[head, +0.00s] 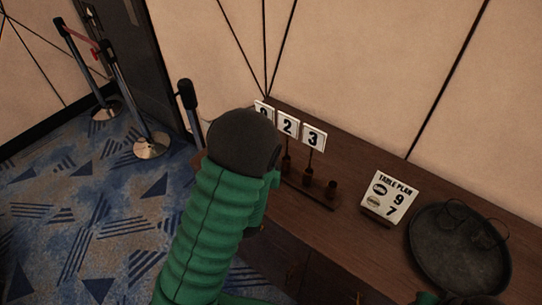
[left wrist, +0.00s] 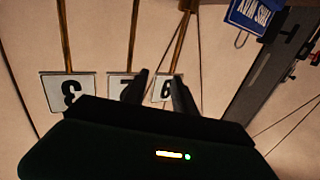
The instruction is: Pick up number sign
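Three white number signs on thin posts stand in a row on the wooden sideboard: the 3 sign (head: 313,137), the 2 sign (head: 288,126) and a partly covered sign (head: 263,108) at the left. In the left wrist view they appear upside down: the 3 sign (left wrist: 70,92), the 2 sign (left wrist: 118,86) and the third sign (left wrist: 162,88), which is partly behind a finger. My left gripper (left wrist: 160,76) is open, its fingers apart in front of the signs, with nothing seen held. In the head view my dark wrist hides its fingers.
A table plan card (head: 388,200) and a round dark tray (head: 460,250) are on the sideboard (head: 345,160) to the right. Stanchions (head: 150,146) stand on the carpet at left. A blue sign (left wrist: 255,14) is at the wrist view's top right.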

